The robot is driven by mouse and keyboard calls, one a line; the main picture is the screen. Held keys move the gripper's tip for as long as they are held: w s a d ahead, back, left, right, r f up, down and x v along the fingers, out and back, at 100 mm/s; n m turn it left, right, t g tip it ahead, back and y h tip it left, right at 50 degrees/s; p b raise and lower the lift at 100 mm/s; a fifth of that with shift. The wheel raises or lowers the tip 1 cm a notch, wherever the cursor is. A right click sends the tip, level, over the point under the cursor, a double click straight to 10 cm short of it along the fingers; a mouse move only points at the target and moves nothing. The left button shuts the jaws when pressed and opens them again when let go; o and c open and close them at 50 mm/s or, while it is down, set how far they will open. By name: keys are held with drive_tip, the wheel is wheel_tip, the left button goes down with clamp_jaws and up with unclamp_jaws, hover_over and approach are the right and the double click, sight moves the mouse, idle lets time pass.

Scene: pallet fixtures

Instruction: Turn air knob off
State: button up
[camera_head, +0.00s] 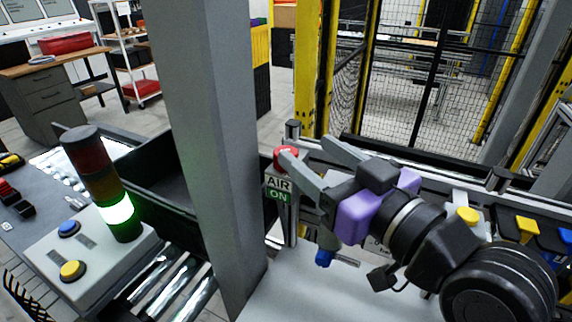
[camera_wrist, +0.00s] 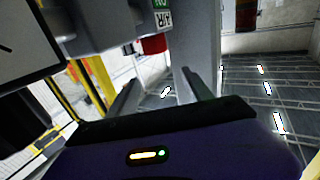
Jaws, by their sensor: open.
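The red air knob (camera_head: 286,153) sits on a grey post just right of the big grey column. A label plate (camera_head: 278,188) below it reads "AIR" and "ON". My gripper (camera_head: 306,149) is open, with its two fingers spread and pointing toward the knob. In the head view one fingertip overlaps the knob's edge; whether it touches cannot be told. In the wrist view the knob (camera_wrist: 153,44) shows beyond my gripper (camera_wrist: 175,74), between the lines of the fingers. Nothing is held.
The grey column (camera_head: 208,140) stands close left of the knob. A black bin (camera_head: 150,185) and a control box (camera_head: 85,255) with a lit green stack light (camera_head: 117,210) are further left. Yellow-framed fencing (camera_head: 420,90) stands behind. A pale surface (camera_head: 330,290) lies below my arm.

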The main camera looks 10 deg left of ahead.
drive_tip(key=w+a+f+b, duration=0.1)
drive_tip(key=w, duration=0.1)
drive_tip(key=w+a+f, duration=0.1)
drive_tip(key=a, duration=0.1)
drive_tip(key=w+a+f+b, duration=0.1)
drive_tip(key=w+a, duration=0.1)
drive_tip(key=shift+w+f+b, duration=0.25)
drive_tip(key=shift+w+b, duration=0.1)
clamp_jaws()
